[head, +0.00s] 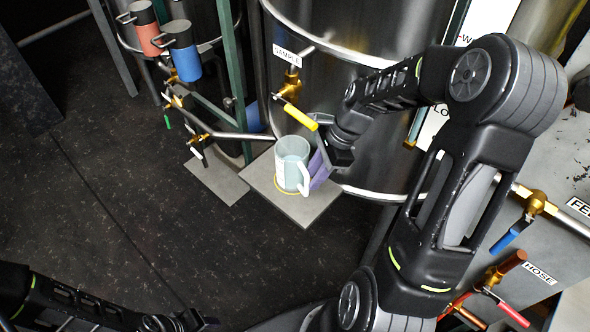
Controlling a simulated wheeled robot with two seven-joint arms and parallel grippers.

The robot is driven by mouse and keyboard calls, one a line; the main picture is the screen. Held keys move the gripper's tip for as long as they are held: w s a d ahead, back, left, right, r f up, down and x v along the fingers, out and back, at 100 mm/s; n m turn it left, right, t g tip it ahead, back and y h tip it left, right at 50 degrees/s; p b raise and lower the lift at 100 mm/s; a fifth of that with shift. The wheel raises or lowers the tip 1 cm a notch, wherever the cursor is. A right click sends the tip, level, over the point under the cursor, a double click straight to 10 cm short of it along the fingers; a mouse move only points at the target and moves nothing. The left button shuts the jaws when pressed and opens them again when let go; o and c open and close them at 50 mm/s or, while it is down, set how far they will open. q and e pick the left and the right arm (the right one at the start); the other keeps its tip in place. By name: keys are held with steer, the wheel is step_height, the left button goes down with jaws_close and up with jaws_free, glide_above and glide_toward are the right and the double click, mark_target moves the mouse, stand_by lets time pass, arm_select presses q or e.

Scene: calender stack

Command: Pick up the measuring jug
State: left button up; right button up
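The measuring jug (291,165) is a pale, see-through cup with a white handle on its right side. It stands upright on a small grey plate (310,207) below a brass tap with a yellow lever. My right gripper (318,165) is close against the jug's right side, by the handle. A purplish finger shows there, but whether it touches the handle and how far the fingers are apart is unclear. My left gripper (184,322) is only partly in view at the bottom edge, far from the jug; its fingers cannot be made out.
The yellow-levered tap (291,88), marked SAMPLE, juts from a steel tank (350,60) just above the jug. A horizontal pipe (240,136) ends left of it. A red mug (145,30) and a blue mug (184,58) hang upper left. Dark floor (120,190) is clear.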

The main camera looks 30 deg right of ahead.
mark_target(306, 193)
steer(key=x, duration=0.5)
steer(key=shift+c, duration=0.5)
jaws_close()
stand_by(1.2)
